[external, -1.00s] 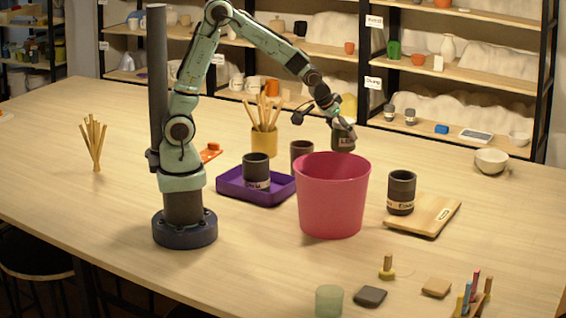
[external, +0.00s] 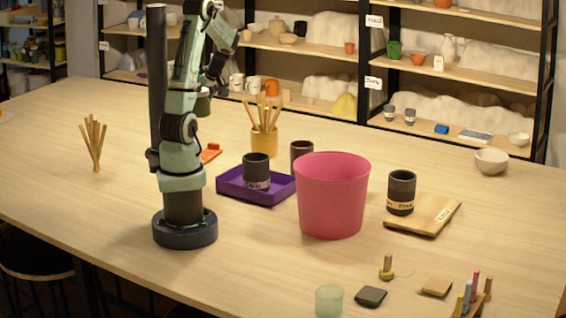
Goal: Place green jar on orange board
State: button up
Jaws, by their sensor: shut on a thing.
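My gripper (external: 206,84) is mostly hidden behind my own folded arm, so its fingers are hard to make out. It is shut on a dark green jar (external: 204,104), which hangs in the air just right of my arm, partly covered by it. The orange board (external: 210,153) lies on the table behind my arm, lower in the picture than the jar; its left part is hidden. The jar is well apart from the board.
A purple tray (external: 232,191) with a dark jar (external: 257,170), a pink bin (external: 332,195), a yellow pot of sticks (external: 264,142) and a brown cup (external: 301,155) stand to the right. A pale green cup (external: 329,301) stands in front.

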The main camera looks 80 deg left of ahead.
jog(key=shift+n, duration=0.3)
jog(key=f, duration=0.2)
jog(key=s+f, duration=0.1)
jog(key=f, duration=0.1)
jog(key=shift+s+a, duration=0.1)
jog(key=shift+f, duration=0.4)
jog(key=w+a+f, duration=0.2)
jog(key=a+f, duration=0.3)
jog(key=a, duration=0.5)
send_over(204, 156)
jog(key=f, duration=0.4)
jog(key=shift+s+d+f, duration=0.1)
jog(key=shift+d+f, duration=0.15)
jog(key=shift+d, duration=0.1)
jog(key=shift+a+f, duration=0.15)
jog(key=shift+f, duration=0.75)
jog(key=shift+a+f, duration=0.1)
jog(key=shift+f, duration=0.8)
jog(key=shift+f, duration=0.15)
jog(key=o, duration=1.2)
